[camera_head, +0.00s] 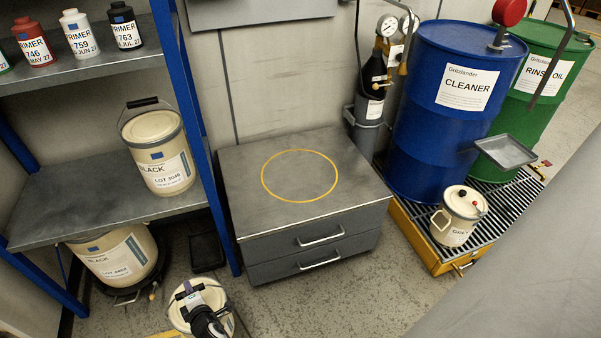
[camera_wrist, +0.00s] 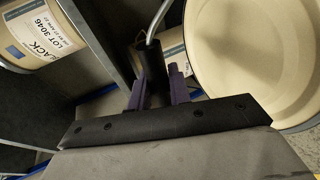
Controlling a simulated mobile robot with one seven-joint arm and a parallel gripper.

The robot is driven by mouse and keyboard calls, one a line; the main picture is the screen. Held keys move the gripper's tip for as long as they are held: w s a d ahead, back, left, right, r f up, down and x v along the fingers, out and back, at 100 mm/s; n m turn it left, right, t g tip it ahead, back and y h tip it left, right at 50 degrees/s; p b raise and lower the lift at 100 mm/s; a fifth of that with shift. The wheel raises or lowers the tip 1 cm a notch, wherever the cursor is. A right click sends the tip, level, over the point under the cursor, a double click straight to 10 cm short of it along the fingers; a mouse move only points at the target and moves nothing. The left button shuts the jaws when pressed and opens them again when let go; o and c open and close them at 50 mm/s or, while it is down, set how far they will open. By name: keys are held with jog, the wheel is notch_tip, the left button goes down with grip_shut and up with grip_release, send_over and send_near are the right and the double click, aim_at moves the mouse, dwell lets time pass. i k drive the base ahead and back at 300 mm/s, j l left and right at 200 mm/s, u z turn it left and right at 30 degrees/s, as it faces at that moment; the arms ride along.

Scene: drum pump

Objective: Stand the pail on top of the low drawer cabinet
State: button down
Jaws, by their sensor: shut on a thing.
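The low drawer cabinet (camera_head: 237,163) is grey, with two drawers with bar handles. A yellow ring (camera_head: 300,151) marks its bare top. A cream pail (camera_head: 181,318) is at the bottom edge of the head view, in front of the shelf rack and partly hidden by my gripper (camera_head: 195,297). In the wrist view my gripper (camera_wrist: 158,92) has its purple fingers shut on the black grip of the pail's wire handle. The pail's pale lid (camera_wrist: 255,60) fills the upper right there. I cannot tell whether the pail touches the floor.
A blue-posted rack (camera_head: 178,85) stands left of the cabinet, with a BLACK pail (camera_head: 160,150) on its shelf and another pail (camera_head: 117,259) below. Blue (camera_head: 440,120) and green (camera_head: 548,75) drums and a small can (camera_head: 459,214) stand right, on a grated yellow pallet (camera_head: 412,235).

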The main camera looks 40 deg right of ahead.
aim_at(297, 185)
jog(key=k+l, duration=0.1)
jog(key=l, duration=0.55)
jog(key=k+l, duration=0.1)
jog(key=l, duration=0.55)
